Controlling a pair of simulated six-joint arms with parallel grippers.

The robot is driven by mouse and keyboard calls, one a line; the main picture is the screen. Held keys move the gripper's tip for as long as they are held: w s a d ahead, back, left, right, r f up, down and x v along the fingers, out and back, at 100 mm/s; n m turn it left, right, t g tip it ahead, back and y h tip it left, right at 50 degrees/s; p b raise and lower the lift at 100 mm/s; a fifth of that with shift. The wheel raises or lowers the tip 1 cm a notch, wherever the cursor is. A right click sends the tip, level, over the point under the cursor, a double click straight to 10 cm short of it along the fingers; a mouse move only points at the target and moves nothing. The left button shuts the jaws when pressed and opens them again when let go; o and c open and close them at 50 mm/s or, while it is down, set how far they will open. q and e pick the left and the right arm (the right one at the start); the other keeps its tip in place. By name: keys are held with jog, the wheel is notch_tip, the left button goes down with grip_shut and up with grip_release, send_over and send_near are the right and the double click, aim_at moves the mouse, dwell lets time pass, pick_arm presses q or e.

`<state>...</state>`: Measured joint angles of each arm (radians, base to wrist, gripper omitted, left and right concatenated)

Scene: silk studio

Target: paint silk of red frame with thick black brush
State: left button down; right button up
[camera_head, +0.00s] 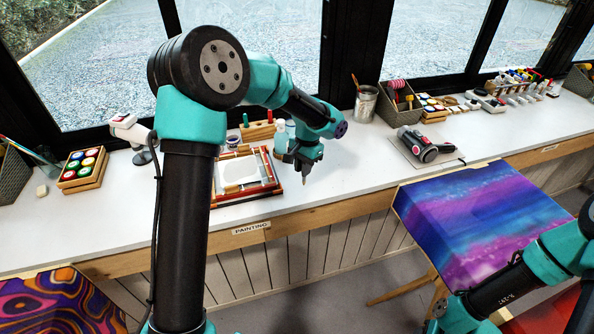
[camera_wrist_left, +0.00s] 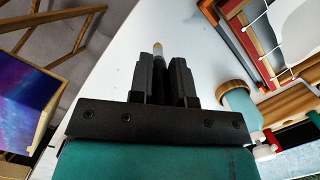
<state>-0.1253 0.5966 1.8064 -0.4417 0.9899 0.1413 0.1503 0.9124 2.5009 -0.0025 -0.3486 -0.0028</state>
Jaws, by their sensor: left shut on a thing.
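The red frame (camera_head: 247,196) lies on the white table with pale silk (camera_head: 239,169) stretched inside it. Part of the red frame also shows at the upper right of the left wrist view (camera_wrist_left: 254,38), with the silk (camera_wrist_left: 298,38) beside it. My left gripper (camera_head: 304,172) is just right of the frame, above the table, pointing down. It is shut on a slim brush with a pale tip (camera_wrist_left: 158,48); its handle is mostly hidden between the dark fingers. My right arm shows at the lower right, but its gripper is out of view.
A paint box (camera_head: 82,170) with several colours stands at the left. A bottle and wooden holder (camera_head: 258,131) stand behind the frame. A brush pot (camera_head: 366,104) and a dark tool (camera_head: 425,146) are to the right. Table in front of the gripper is clear.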

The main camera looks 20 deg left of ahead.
pick_arm(q)
jog(key=s+a+r, duration=0.1)
jog(key=a+r, duration=0.1)
jog(key=a, duration=0.6)
jog(key=s+a+r, duration=0.2)
jog(key=a, duration=0.6)
jog(key=shift+a, duration=0.15)
jog(key=shift+f, duration=0.1)
